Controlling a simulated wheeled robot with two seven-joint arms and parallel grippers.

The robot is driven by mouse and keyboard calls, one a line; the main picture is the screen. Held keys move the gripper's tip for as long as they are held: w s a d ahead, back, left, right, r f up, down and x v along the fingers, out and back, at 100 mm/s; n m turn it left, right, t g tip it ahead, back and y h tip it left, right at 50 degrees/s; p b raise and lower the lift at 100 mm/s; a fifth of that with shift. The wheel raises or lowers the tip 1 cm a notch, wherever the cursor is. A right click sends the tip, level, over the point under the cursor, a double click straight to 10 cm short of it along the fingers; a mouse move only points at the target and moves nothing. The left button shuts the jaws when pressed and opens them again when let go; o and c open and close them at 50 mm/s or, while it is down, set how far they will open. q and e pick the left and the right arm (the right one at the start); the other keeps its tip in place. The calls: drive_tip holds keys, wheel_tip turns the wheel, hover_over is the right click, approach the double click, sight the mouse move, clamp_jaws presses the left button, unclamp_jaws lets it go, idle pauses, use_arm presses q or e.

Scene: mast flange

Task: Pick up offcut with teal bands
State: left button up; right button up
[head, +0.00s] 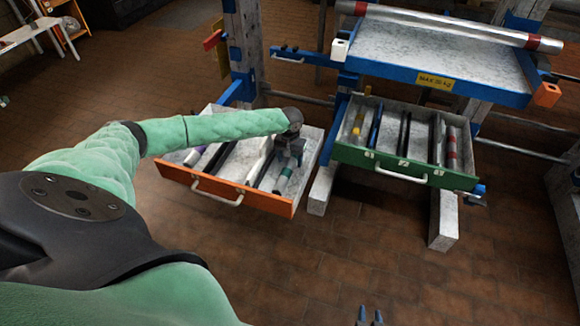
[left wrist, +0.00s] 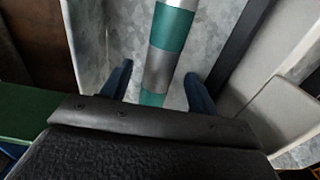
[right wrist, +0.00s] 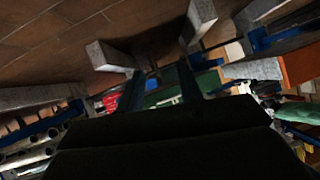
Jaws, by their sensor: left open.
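The offcut with teal bands (left wrist: 168,50) is a silver tube with teal bands, lying in a compartment of the orange-fronted drawer (head: 222,185). Its near end (head: 283,180) shows in the head view just below my left gripper (head: 290,160). My left gripper is open and points down into the drawer. In the left wrist view its two fingers (left wrist: 160,85) stand on either side of the tube, with gaps. Whether the fingertips reach down beside it, I cannot tell. My right gripper (head: 370,317) is at the bottom edge of the head view, open and empty, away from the drawers.
The orange drawer has dividers and other tubes, one with a purple part (head: 193,157). A green-fronted drawer (head: 400,165) with several tubes stands open to the right. Above it is a blue-edged shelf (head: 425,85) carrying a long pipe (head: 450,25). The floor in front is clear.

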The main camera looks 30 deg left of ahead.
use_arm(q)
drive_tip(key=shift+f, duration=0.95)
use_arm(e)
drive_tip(key=w+r, duration=0.1)
drive_tip(key=w+r+t, duration=0.1)
drive_tip(key=r, duration=0.1)
drive_tip(key=shift+a, duration=0.1)
use_arm(q)
drive_tip(key=shift+c, duration=0.4)
drive_tip(key=c, duration=1.1)
drive_tip(key=shift+r, duration=0.15)
